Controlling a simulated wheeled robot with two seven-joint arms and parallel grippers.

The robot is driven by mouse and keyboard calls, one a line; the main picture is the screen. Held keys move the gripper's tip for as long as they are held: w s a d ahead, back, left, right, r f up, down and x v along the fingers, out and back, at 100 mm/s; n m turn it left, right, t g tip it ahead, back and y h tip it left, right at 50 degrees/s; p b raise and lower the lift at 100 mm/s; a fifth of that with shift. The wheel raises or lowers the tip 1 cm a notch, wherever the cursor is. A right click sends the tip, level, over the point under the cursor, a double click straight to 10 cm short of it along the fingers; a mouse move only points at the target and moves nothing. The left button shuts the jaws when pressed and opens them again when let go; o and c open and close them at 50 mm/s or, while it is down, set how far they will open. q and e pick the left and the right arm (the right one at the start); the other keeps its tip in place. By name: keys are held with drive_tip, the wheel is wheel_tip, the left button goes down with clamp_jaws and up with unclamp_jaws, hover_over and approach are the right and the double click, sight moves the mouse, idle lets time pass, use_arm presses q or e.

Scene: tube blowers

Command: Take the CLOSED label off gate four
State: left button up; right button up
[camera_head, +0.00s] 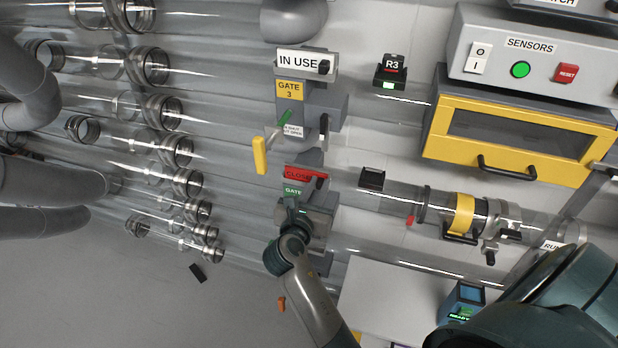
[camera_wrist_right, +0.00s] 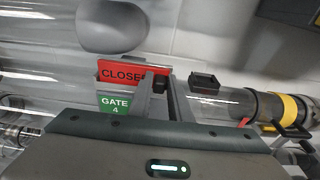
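The red CLOSED label (camera_head: 299,173) sits on gate four, above the green GATE 4 sign (camera_head: 292,190). It has a black tab at its right end. In the right wrist view the label (camera_wrist_right: 119,73) is large, and its last letter is covered by a finger. My right gripper (camera_head: 297,205) comes up from below in front of gate four. In the wrist view its two fingers (camera_wrist_right: 161,88) are apart, with the black tab showing between them. I cannot tell whether they touch it. My left gripper is not in view.
Gate three (camera_head: 289,91), with an IN USE label (camera_head: 305,63) and a yellow-handled lever (camera_head: 260,155), is above. An empty black holder (camera_head: 372,178) is right of gate four. A clear tube with a yellow band (camera_head: 463,214) runs right. A sensor box (camera_head: 530,55) is upper right.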

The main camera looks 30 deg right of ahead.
clamp_jaws()
drive_tip(key=shift+r, duration=0.9)
wheel_tip(320, 180, up, 3)
drive_tip(key=shift+f+b, duration=0.2)
drive_tip(key=shift+b, duration=0.25)
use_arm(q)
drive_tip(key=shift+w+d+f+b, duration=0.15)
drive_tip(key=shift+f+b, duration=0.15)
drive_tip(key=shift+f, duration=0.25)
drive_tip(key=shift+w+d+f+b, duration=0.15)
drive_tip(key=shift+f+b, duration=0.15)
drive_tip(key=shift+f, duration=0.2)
use_arm(e)
drive_tip(key=s+a+r, duration=0.1)
drive_tip(key=s+r, duration=0.5)
drive_tip(key=s, duration=0.5)
drive_tip(key=shift+s+a+r, duration=0.3)
drive_tip(key=shift+a+r, duration=0.05)
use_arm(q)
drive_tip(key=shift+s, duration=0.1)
use_arm(e)
drive_tip(key=shift+w, duration=0.1)
